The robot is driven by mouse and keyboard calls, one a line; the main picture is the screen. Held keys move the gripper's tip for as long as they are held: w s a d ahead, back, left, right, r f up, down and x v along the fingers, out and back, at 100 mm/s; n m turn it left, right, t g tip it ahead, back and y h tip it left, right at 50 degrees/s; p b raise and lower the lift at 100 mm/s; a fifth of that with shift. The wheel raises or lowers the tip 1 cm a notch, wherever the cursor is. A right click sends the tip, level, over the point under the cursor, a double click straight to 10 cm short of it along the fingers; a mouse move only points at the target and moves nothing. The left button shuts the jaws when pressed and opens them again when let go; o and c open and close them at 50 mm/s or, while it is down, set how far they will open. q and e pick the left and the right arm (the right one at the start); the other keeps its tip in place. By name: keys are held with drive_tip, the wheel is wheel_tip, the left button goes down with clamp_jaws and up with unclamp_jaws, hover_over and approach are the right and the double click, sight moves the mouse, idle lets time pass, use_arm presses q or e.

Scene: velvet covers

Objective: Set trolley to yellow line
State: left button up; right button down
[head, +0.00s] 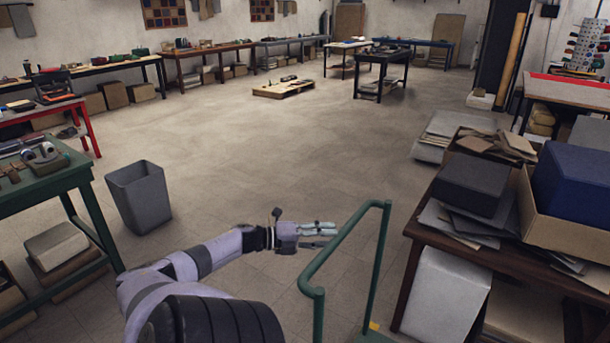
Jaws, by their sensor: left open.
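The trolley shows as a green tubular handle frame (346,243) at the lower middle of the head view, with one upright at the right and one nearer post. Nothing is between the fingers. A small yellow patch (374,326) shows at the foot of the frame; I cannot tell whether it is the line. My right gripper is out of view.
A brown table (420,229) with boxes and dark sheets stands close to the trolley's right. A grey bin (139,197) and a green workbench (90,202) stand at the left. A low pallet (284,91) lies far ahead. The middle floor is clear.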

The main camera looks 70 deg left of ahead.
use_arm(q)
drive_tip(key=v, duration=0.7)
drive_tip(key=shift+s, duration=0.1)
